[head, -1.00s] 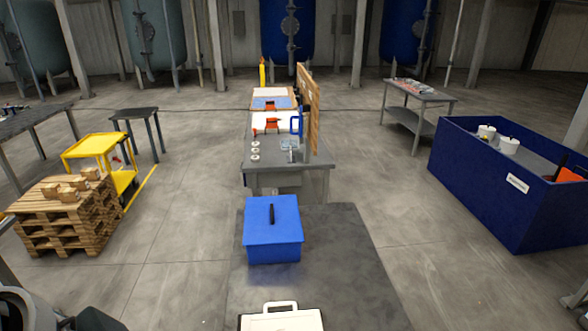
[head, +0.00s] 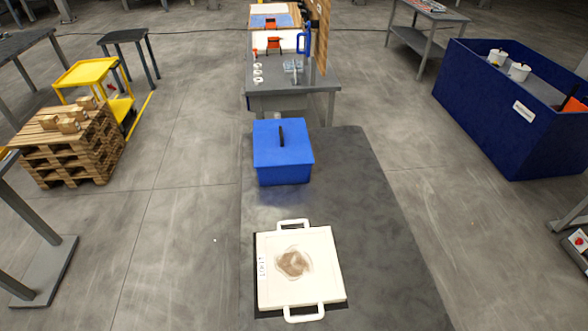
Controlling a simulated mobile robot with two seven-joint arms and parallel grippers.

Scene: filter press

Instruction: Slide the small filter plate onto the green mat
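A white square filter plate (head: 322,270) lies flat on the dark grey table (head: 385,255) close to me. It has a handle loop at its far edge and one at its near edge, a brown stain in the middle and small writing on its left side. A thin black surface shows along its left and near edges; I cannot tell whether it is a mat or a tray. I see no green mat in the head view. Neither of my grippers is in view.
A blue lidded box (head: 283,160) stands behind the plate on the same table. The table is bare to the right of both. A farther workbench (head: 290,87), a wooden pallet stack (head: 75,155) and a large blue bin (head: 490,105) stand around.

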